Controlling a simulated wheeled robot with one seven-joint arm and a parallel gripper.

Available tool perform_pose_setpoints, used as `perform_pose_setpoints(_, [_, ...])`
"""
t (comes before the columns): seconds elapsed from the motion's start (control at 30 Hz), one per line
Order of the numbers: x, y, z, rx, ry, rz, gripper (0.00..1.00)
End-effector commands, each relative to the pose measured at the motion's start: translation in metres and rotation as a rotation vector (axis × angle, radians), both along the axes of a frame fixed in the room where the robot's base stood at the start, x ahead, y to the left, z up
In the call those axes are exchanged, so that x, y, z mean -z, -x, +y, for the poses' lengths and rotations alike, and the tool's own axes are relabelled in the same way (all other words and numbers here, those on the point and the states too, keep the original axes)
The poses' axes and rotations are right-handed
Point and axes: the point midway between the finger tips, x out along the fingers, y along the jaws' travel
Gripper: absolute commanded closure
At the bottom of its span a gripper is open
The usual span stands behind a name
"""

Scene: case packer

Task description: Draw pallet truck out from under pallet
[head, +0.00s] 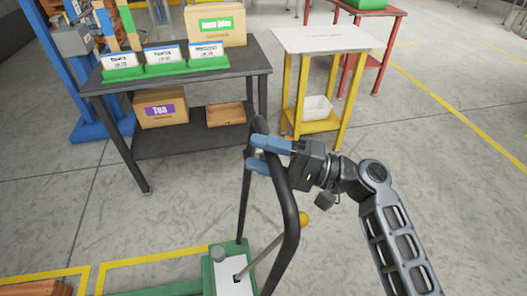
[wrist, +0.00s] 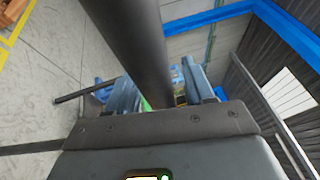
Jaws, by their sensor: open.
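The pallet truck has a black looped handle (head: 291,215) and a green body with a white panel (head: 232,272) at the bottom of the head view. A green strip that looks like part of its fork runs left along the bottom edge. My gripper (head: 257,155) has its blue fingers open on either side of the handle's upper part. In the wrist view the dark handle bar (wrist: 135,45) passes between the open fingers (wrist: 160,92); I cannot tell whether they touch it. Brown wood, perhaps the pallet (head: 38,288), shows cut off at the bottom left corner.
A dark two-shelf table (head: 175,85) with boxes and green-based signs stands behind the truck at left. A white-topped yellow stand (head: 326,40) is behind at right, near a red table (head: 385,45). Yellow lines mark the floor. Clear floor lies at right.

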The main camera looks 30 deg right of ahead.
Motion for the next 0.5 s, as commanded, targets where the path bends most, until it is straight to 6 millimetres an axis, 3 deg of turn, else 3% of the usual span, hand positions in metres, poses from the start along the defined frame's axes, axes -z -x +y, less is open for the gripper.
perform_pose_setpoints(0.17, [0.0001, 0.0000, -0.0001, 0.000, 0.000, 0.000, 0.49])
perform_pose_setpoints(0.5, [0.0001, 0.0001, -0.0004, 0.000, 0.000, 0.000, 0.82])
